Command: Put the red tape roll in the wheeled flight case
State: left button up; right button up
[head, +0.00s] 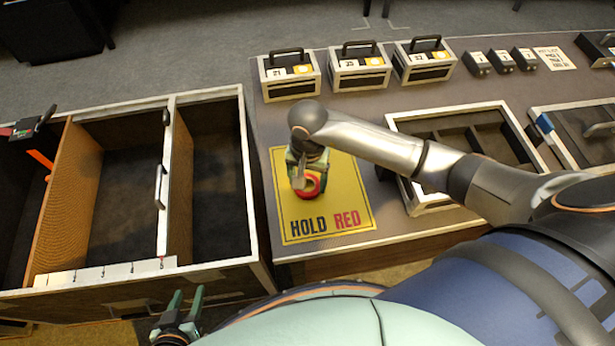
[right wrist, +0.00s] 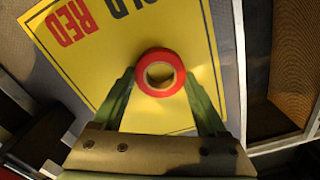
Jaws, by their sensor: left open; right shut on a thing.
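The red tape roll (head: 313,186) is at the yellow sheet marked HOLD RED (head: 347,202) on the table. In the right wrist view the roll (right wrist: 160,54) sits between the green fingers, its hole facing the camera. My right gripper (head: 307,178) is shut on it; I cannot tell whether the roll touches the sheet. A large open case with wooden dividers (head: 172,190), which looks like the flight case, stands left of the table; its wheels are not visible. My left gripper (head: 187,303) is open and empty in front of the case's near edge.
Three handled cases (head: 290,75) stand along the table's back. Open trays (head: 418,203) lie right of the sheet, partly behind my right arm. The case's middle compartment (head: 125,200) looks empty.

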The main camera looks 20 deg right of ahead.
jog(key=shift+f+b, duration=0.2)
jog(key=shift+b, duration=0.1)
jog(key=o, duration=1.2)
jog(key=shift+r, duration=0.1)
jog(key=shift+o, duration=0.2)
jog(key=shift+r, duration=0.1)
